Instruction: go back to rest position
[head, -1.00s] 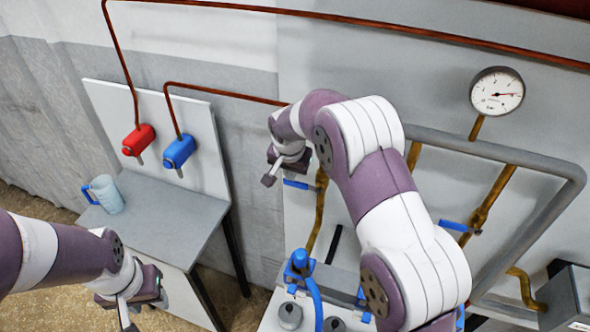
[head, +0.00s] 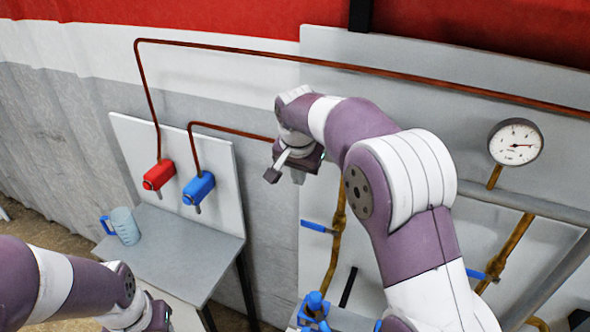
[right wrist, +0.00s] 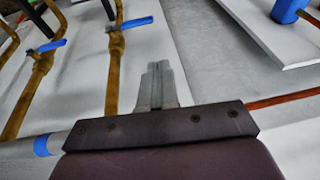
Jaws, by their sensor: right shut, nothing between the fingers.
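My right gripper (head: 285,172) is raised in front of the grey wall panel, left of the brass pipes. In the right wrist view its two fingers (right wrist: 156,84) are together with nothing between them. My right arm fills the middle and lower right of the head view. My left arm comes in at the lower left, and its gripper is cut off or hidden at the bottom edge, so its fingers do not show.
A grey table (head: 190,250) with a blue-handled jug (head: 124,226) stands at left. Behind it are a red tap (head: 158,175) and a blue tap (head: 198,188). A round gauge (head: 515,142) and a blue-handled valve (head: 318,227) are on the panel. A copper pipe (head: 350,68) runs above.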

